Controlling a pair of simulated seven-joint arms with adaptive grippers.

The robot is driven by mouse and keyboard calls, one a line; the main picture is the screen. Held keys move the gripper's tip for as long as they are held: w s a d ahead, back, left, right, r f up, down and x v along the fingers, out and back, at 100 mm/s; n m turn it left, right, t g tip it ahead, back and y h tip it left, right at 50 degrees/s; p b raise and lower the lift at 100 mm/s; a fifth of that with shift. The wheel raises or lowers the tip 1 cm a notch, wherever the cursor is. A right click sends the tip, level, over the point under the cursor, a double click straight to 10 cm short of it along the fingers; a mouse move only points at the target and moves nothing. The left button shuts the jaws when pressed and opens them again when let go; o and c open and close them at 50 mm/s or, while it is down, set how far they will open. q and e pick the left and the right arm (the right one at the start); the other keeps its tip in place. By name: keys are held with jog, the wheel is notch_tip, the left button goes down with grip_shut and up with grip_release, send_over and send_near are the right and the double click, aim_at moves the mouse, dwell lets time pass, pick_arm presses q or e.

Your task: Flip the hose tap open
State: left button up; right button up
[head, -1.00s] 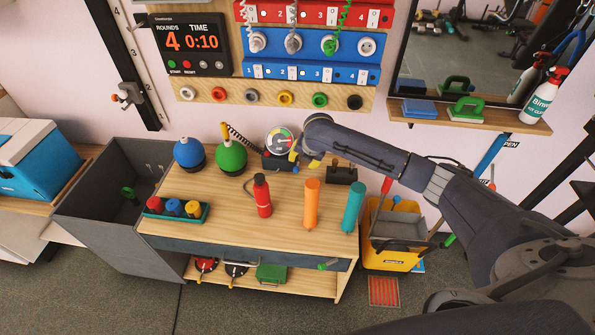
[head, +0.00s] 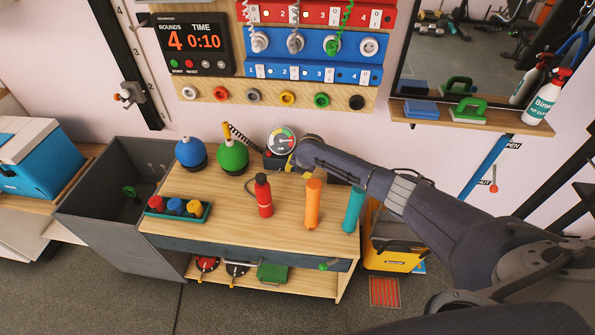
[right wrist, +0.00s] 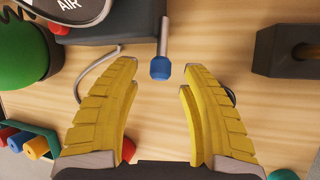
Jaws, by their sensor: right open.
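In the right wrist view, a metal stem with a blue tip (right wrist: 160,68) sticks out from the side of a dark box (right wrist: 110,25); it looks like the hose tap's lever. A round gauge marked AIR (right wrist: 70,8) is above the box; it also shows in the head view (head: 281,141). My right gripper (right wrist: 158,75) is open, its yellow ribbed fingers on either side of the blue tip, with a gap on both sides. In the head view, my right gripper (head: 291,163) is beside the gauge and the lever is hidden. My left gripper is not in view.
A green ball-shaped pump (head: 232,157) and a blue one (head: 190,152) stand left of the gauge. A red bottle (head: 263,196), an orange cylinder (head: 312,203) and a teal cylinder (head: 353,209) stand in front. A dark block (right wrist: 290,50) lies to the right in the wrist view.

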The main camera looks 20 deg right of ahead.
jog(key=shift+w+f, duration=0.35)
jog(key=shift+f, duration=0.3)
grip_shut()
dwell(0.4)
